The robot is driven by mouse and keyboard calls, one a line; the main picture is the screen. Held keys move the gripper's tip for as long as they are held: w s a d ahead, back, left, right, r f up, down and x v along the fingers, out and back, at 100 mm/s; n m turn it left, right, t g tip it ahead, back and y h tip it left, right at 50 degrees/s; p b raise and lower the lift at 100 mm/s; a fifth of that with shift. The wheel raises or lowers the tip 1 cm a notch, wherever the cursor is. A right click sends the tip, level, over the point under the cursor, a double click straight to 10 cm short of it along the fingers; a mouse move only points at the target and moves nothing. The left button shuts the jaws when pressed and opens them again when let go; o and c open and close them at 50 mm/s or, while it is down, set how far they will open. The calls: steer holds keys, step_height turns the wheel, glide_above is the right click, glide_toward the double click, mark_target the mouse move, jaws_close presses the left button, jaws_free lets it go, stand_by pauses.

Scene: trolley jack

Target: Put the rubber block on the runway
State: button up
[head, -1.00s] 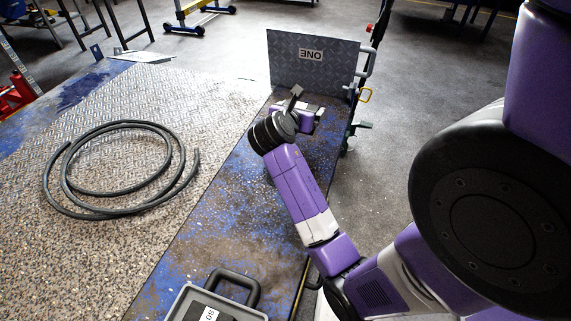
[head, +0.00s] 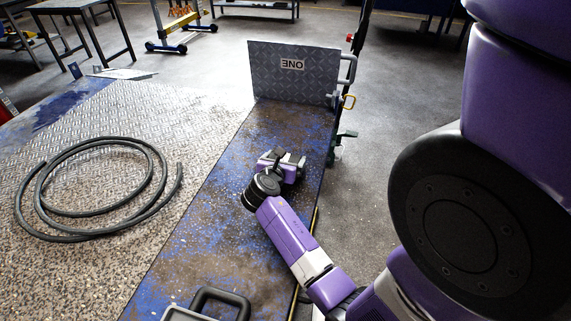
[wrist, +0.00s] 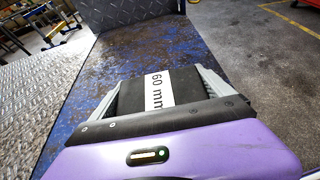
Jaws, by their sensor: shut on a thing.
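My gripper (wrist: 165,98) is shut on the rubber block (wrist: 186,84), a black block with a white label reading "60 mm", in the wrist view. The grey fingers press on its two sides. In the head view my gripper (head: 283,163) is over the runway (head: 285,118), a long worn blue and brown strip; the block itself is hard to make out there. The runway also shows in the wrist view (wrist: 75,115), ahead of and beside the block. I cannot tell whether the block touches it.
An upright tread plate (head: 275,80) marked "ONE" closes the runway's far end. A coiled black hose (head: 97,143) lies on the patterned metal floor to the left. A case with a dark handle (head: 222,296) stands at the near end. The runway between gripper and plate is clear.

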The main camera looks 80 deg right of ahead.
steer(key=shift+f, duration=0.8)
steer(key=o, duration=1.7)
steer(key=shift+f, duration=0.1)
steer(key=shift+w+a+r, duration=0.1)
steer(key=shift+a+r, duration=0.15)
steer(key=p+v, duration=0.1)
steer(key=v, duration=1)
steer(key=shift+a+r, duration=0.1)
steer(key=shift+a, duration=0.05)
